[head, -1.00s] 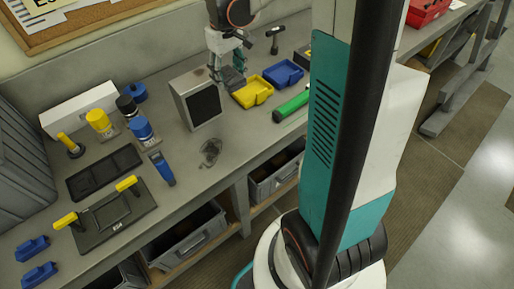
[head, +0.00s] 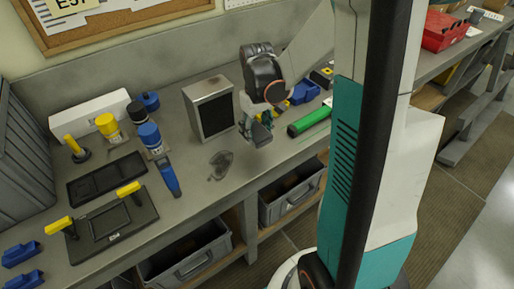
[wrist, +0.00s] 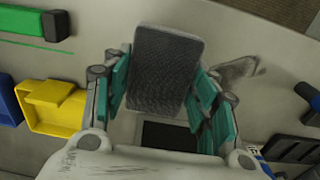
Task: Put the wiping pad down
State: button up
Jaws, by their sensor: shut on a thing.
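The wiping pad (wrist: 168,65) is a dark grey textured slab. In the wrist view it sits between the two teal fingers of my gripper (wrist: 163,88), which is shut on it. In the head view the pad (head: 262,134) hangs at the lower end of my gripper (head: 258,120), which appears above the bench, to the right of the grey box. A dark smudge (head: 220,165) lies on the bench to the left of the pad. It also shows in the wrist view (wrist: 240,72), right of the pad. Whether the pad touches the bench is hard to tell.
A grey box with a black front (head: 210,108) stands close behind the gripper. A yellow bin (wrist: 55,105), a blue bin (head: 304,92) and a green-handled tool (head: 310,121) lie to the right. A blue tool (head: 168,176) lies left.

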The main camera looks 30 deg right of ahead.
aim_at(257, 152)
jog(key=shift+f+b, duration=0.8)
jog(key=shift+f, duration=2.75)
jog(key=shift+f, duration=0.2)
jog(key=o, duration=1.1)
notch_tip(257, 152, up, 12)
jog(key=p, duration=0.3)
jog(key=shift+r, duration=0.25)
